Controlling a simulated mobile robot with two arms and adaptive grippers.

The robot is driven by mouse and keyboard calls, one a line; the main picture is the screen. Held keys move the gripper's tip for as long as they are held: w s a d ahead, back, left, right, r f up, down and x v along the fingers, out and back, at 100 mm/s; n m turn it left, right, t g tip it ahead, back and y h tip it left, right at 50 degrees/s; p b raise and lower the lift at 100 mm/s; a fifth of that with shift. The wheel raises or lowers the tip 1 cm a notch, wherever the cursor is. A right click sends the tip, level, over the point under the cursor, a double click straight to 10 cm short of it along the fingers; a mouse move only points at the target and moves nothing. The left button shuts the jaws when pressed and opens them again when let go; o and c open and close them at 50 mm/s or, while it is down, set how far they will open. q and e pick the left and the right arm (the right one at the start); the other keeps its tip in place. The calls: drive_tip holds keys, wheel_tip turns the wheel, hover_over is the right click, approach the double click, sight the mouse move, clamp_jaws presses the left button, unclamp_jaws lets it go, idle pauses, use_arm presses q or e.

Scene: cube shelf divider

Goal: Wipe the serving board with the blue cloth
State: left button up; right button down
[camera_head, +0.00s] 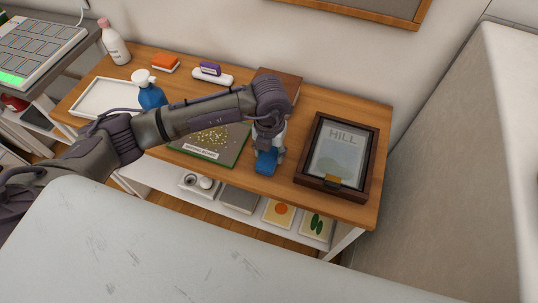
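The serving board (206,152) is a dark flat board with green edges, a small white label at its front and yellowish crumbs (212,134) scattered on top. It lies on the wooden table, and my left arm crosses over its back part. My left gripper (267,151) points down just right of the board. The blue cloth (266,162) is bunched between its fingertips, and the gripper looks shut on it. I cannot tell whether the cloth touches the table. My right gripper is not in view.
The wooden table (345,209) also holds a dark-framed picture (340,150) at right, a blue spray bottle (151,95), a white tray (100,95), an orange sponge (165,63), a purple-topped brush (212,72) and a pale bottle (114,42). A lower shelf holds several small items.

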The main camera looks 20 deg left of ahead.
sight(268, 154)
use_arm(q)
drive_tip(key=c, duration=0.4)
drive_tip(key=shift+r+p, duration=1.75)
drive_tip(key=shift+r, duration=0.8)
drive_tip(key=shift+s+a+r+m, duration=0.15)
drive_tip(key=shift+r+m, duration=0.3)
drive_tip(key=shift+m, duration=0.65)
drive_tip(key=s+a+r+m, duration=0.2)
drive_tip(key=s+r+m, duration=0.2)
drive_tip(key=m, duration=1.2)
drive_tip(key=s+a+r+m, duration=0.3)
drive_tip(key=r+m, duration=0.5)
drive_tip(key=m, duration=0.9)
drive_tip(key=shift+s+a, duration=0.2)
drive_tip(key=shift+s, duration=0.25)
